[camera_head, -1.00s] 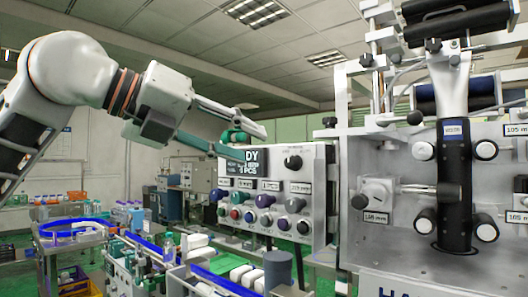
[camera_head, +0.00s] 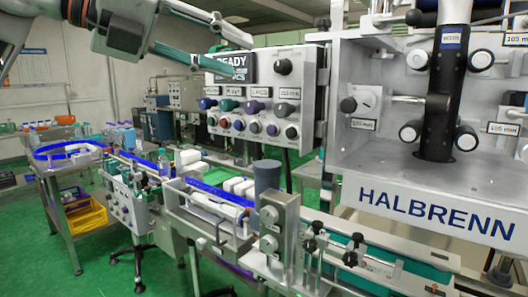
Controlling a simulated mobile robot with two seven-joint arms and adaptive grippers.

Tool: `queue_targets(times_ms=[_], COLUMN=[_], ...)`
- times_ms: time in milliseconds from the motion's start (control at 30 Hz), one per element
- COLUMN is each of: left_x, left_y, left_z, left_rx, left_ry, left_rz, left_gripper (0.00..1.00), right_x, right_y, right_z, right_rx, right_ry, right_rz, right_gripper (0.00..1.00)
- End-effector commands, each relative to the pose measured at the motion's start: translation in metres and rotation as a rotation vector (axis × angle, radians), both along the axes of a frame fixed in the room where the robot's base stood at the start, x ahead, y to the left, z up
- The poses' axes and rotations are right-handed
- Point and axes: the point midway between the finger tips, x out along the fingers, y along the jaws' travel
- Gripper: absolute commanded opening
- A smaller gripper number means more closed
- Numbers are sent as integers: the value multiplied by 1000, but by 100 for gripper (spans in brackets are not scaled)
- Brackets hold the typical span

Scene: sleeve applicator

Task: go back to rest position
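My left arm comes in at the top left. Its gripper (camera_head: 218,56) is in front of the control panel (camera_head: 265,98), near the screen at the panel's upper left. Its two long fingers, grey with teal parts, stand apart with a gap and nothing seen between them. The gripper covers part of the screen, where "READY" can be partly read. My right gripper is not in view.
The HALBRENN machine (camera_head: 438,211) with its black upright column (camera_head: 441,105) fills the right. A conveyor (camera_head: 203,199) with white items runs below the panel. A round blue-edged table (camera_head: 68,158) stands at left. Green floor (camera_head: 105,274) is open at lower left.

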Motion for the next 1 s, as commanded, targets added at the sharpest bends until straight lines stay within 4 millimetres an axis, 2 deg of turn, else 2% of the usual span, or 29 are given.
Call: queue_targets(times_ms=[33, 200, 367, 500, 767, 867, 1000], left_x=[4, 2, -3, -2, 18, 31, 50], left_y=[-11, -45, -65, -71, -55, -42, -17], left_z=[-21, -75, -114, -142, -199, -228, -282], left_rx=[-18, -149, -330, -521, -923, -1079, -1286], left_ry=[38, 147, 252, 345, 523, 594, 695], left_rz=[-50, -245, -380, -447, -422, -361, -225], left_gripper=[34, 34, 34, 34, 34, 34, 34], right_x=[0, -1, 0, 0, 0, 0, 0], right_y=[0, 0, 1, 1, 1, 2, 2], right_z=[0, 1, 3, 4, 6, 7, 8], right_rx=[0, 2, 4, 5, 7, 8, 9], right_ry=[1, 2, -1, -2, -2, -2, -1], right_rz=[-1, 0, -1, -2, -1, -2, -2], right_gripper=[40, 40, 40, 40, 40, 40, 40])
